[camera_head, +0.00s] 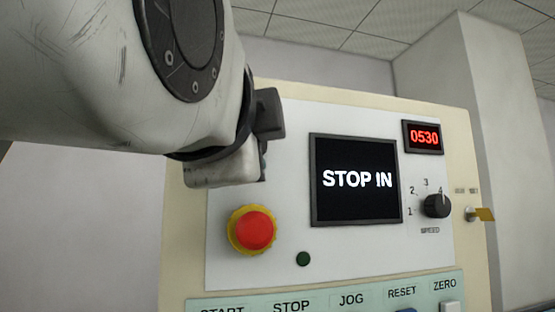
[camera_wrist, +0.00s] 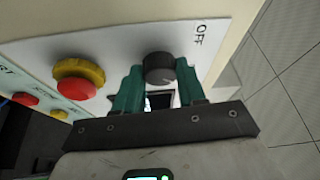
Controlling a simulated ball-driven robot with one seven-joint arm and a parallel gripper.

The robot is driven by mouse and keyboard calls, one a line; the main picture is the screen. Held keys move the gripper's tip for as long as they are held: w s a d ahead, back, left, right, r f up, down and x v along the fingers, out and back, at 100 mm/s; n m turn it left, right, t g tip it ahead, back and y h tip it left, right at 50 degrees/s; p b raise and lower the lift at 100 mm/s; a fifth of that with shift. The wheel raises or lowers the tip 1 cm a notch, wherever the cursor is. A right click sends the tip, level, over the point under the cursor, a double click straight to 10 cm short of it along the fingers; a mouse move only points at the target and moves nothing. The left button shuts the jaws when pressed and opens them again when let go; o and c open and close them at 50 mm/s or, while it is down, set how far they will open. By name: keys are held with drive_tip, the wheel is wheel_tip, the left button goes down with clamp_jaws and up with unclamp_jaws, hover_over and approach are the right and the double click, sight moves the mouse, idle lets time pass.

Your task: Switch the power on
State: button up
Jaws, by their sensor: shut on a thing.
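The power switch is a black rotary knob (camera_wrist: 158,67) on the white panel face, with the word OFF (camera_wrist: 198,35) printed beside it in the wrist view. My gripper (camera_wrist: 163,82) has its two green fingers on either side of this knob and is shut on it. In the head view my arm covers the upper left of the control panel (camera_head: 290,113), so the knob and the fingertips are hidden there. The panel's screen (camera_head: 355,180) is lit and reads STOP IN. The red display (camera_head: 423,137) reads 0530.
A red emergency stop button (camera_head: 252,230) on a yellow base sits below my gripper; it also shows left of the fingers in the wrist view (camera_wrist: 77,82). A small dark green round part (camera_head: 303,259), a speed knob (camera_head: 436,206) and a key (camera_head: 483,214) are on the panel.

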drive_tip(key=shift+m+g, duration=0.3)
drive_tip(key=shift+m, duration=0.3)
drive_tip(key=o, duration=1.1)
drive_tip(key=shift+c, duration=0.2)
drive_tip(key=s+a+b, duration=0.1)
drive_tip(key=s, duration=0.9)
drive_tip(key=shift+s+f, duration=0.2)
drive_tip(key=shift+s, duration=0.2)
drive_tip(key=shift+a, duration=0.1)
